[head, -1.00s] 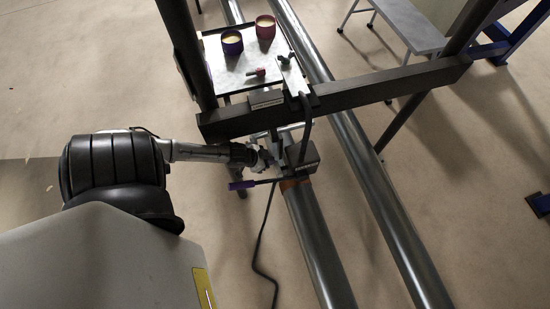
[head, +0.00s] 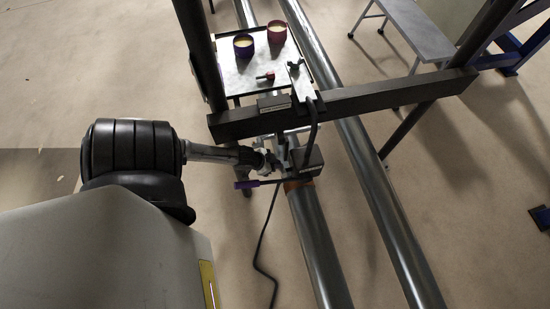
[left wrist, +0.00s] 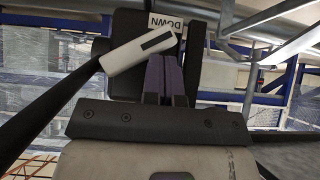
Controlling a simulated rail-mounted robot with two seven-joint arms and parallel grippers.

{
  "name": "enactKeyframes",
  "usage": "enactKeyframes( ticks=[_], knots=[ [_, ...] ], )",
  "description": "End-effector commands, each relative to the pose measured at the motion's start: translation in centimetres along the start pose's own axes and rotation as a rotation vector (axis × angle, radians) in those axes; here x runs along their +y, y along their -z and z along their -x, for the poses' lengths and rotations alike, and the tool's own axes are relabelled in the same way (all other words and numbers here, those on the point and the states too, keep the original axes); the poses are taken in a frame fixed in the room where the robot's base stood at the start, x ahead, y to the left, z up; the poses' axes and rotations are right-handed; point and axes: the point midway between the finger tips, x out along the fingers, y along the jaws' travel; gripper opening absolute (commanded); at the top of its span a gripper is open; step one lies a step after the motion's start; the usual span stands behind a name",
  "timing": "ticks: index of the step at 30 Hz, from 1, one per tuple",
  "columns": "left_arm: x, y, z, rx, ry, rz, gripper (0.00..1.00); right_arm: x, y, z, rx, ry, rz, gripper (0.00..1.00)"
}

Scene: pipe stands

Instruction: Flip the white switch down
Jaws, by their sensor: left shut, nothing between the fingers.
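In the left wrist view the white switch (left wrist: 140,53) is a pale lever with a dark slot, slanting across a black housing. A white label reading DOWN (left wrist: 165,22), upside down in the picture, is just above its right end. My left gripper (left wrist: 168,62) is shut and empty, its purple fingers just below the switch's right end; I cannot tell whether they touch it. In the head view my left gripper (head: 272,163) is beside the dark box (head: 308,163) on the pipe. The switch cannot be made out there. My right gripper is not in view.
A dark crossbar (head: 360,107) runs just behind the box. A black cable (head: 258,245) hangs to the floor.

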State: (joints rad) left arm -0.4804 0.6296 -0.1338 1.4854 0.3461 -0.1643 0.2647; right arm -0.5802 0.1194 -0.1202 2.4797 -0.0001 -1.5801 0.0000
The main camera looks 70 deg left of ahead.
Motion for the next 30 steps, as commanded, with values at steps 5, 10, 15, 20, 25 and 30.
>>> enactKeyframes(
  ticks=[5, 10, 15, 20, 25, 30],
  knots=[
    [0.1, 0.0, 0.0, 0.000, 0.000, 0.000, 0.00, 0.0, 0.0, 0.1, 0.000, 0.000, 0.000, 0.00],
    [0.1, 0.0, 0.1, 0.000, 0.000, 0.000, 0.00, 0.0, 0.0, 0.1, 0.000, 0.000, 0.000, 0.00],
    [0.1, 0.1, 1.4, -0.001, -0.001, 0.000, 0.00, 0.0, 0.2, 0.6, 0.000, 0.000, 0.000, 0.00],
    [0.2, 0.1, 4.3, -0.002, -0.002, 0.000, 0.00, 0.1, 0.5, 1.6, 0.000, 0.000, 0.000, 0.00],
    [0.1, 0.1, 7.8, -0.003, -0.001, 0.000, 0.00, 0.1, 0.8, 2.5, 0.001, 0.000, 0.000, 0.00],
    [0.1, 0.1, 10.7, -0.002, 0.000, 0.000, 0.00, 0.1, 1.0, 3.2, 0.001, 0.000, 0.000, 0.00]
  ],
)
